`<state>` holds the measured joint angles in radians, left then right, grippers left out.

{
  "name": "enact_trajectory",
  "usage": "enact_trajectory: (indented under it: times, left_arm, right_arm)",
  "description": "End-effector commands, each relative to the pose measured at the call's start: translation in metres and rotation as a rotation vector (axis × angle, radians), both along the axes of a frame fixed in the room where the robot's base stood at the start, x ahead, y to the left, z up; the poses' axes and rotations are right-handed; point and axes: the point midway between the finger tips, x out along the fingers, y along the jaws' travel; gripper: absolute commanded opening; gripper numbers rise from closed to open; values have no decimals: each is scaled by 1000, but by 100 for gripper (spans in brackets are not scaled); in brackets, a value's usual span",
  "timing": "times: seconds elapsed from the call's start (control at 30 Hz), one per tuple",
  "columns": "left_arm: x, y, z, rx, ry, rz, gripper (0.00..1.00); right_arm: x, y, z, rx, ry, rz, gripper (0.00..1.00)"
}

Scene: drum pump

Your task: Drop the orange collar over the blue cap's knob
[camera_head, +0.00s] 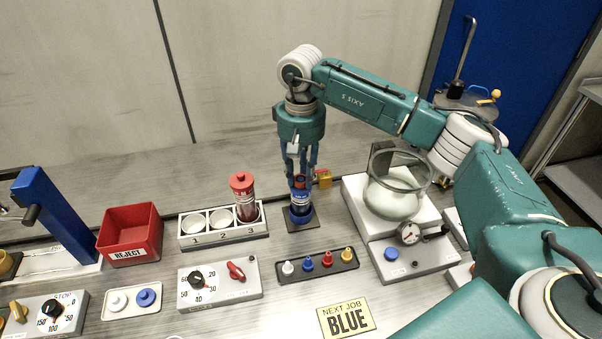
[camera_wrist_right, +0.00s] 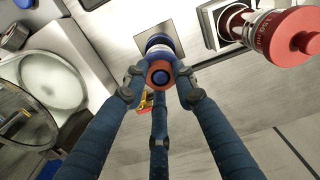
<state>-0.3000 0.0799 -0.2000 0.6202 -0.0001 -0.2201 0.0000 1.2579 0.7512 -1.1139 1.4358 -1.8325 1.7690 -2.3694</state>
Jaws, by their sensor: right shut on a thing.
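A blue-and-white canister (camera_head: 300,212) stands upright on a dark square pad (camera_head: 299,224) behind the small-knob strip. Its blue cap's knob (camera_wrist_right: 161,76) shows through the middle of the orange collar (camera_wrist_right: 160,67) in the right wrist view. My right gripper (camera_head: 301,182) points straight down over the canister, its three fingers closed around the collar. The fingers hide most of the collar and cap in the head view. I cannot tell whether the collar rests on the cap or is held just above it. My left gripper is not in view.
A white rack (camera_head: 224,238) holds a red-capped canister (camera_head: 244,198) to the left. A glass vessel (camera_head: 396,198) on a white unit stands close on the right. A yellow-orange padlock-like piece (camera_head: 324,178) is just behind the fingers. A knob strip (camera_head: 318,265) lies in front.

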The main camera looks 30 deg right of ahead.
Motion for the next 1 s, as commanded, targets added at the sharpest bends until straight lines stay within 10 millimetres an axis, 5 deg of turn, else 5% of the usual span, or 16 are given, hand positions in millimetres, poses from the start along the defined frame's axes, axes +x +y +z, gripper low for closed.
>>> enact_trajectory:
  times: [0.17,0.2,0.3,0.5,0.6,1.0]
  left_arm:
    - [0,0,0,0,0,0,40]
    - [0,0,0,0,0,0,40]
    - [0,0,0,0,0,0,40]
    - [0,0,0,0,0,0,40]
    - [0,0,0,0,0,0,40]
    - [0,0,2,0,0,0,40]
  right_arm:
    - [0,0,0,0,0,0,20]
    - [0,0,0,0,0,0,33]
    - [0,0,0,0,0,0,49]
    - [0,0,0,0,0,0,49]
    - [0,0,0,0,0,0,68]
    - [0,0,4,0,0,0,68]
